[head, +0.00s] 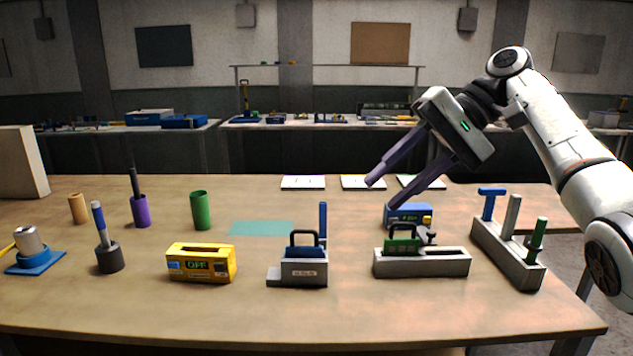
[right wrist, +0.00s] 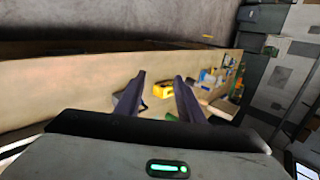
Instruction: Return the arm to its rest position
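My right arm comes in from the right in the head view, raised above the right part of the table. My right gripper (head: 381,195) points down and to the left, its two dark fingers apart with nothing between them. It is in the air near the blue box (head: 420,211) and the white cards at the back. My left gripper is in neither view.
The wooden table (head: 130,310) holds a grey rack with upright tools (head: 508,255), a long grey holder with a green-handled piece (head: 425,264), a grey block with a black handle (head: 300,272) and several cylinders at left. The table's front strip is clear.

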